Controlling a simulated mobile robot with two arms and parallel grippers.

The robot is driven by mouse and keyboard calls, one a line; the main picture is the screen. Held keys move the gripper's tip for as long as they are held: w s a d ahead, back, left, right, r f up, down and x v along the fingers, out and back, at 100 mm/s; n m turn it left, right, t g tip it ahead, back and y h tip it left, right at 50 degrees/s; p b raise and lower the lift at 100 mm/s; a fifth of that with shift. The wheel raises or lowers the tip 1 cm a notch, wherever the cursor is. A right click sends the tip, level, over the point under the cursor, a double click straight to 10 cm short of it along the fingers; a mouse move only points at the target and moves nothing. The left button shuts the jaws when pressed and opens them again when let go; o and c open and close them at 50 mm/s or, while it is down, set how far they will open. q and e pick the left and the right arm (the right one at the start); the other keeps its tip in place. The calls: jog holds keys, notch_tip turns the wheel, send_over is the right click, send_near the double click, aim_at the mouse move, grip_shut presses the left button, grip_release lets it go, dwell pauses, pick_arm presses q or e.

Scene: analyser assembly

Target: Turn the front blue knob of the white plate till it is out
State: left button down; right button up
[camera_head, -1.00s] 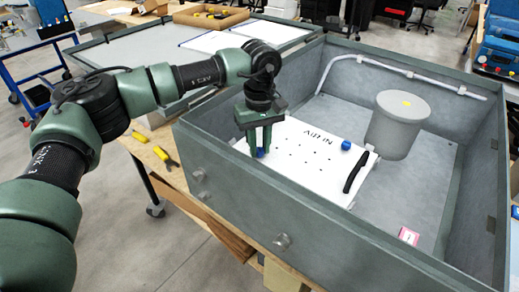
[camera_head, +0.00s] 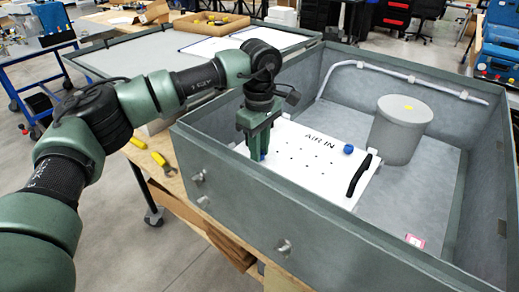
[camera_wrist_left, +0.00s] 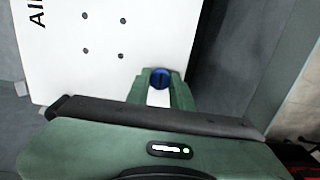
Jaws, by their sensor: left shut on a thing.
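The white plate (camera_head: 316,162) lies flat in the grey-green box, with "AIR IN" printed on it, several small holes and a black handle on its right side. The front blue knob (camera_wrist_left: 160,78) shows in the left wrist view between the two green fingers. My left gripper (camera_head: 258,155) comes down over the plate's front left edge and is shut on this knob, which is mostly hidden by the fingers in the head view. A second blue knob (camera_head: 348,149) stands at the plate's far edge, apart from the gripper. My right gripper is not in view.
The box's walls (camera_head: 240,212) rise around the plate, the front wall close to my left gripper. A grey cylinder (camera_head: 400,130) stands to the right behind the plate. A white pipe (camera_head: 400,72) runs along the back wall.

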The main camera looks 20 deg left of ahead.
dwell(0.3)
pick_arm(q)
jog(key=c, duration=1.2)
grip_release()
notch_tip(320, 180, up, 8)
jog(key=shift+f+b, duration=0.1)
jog(key=shift+b, duration=0.55)
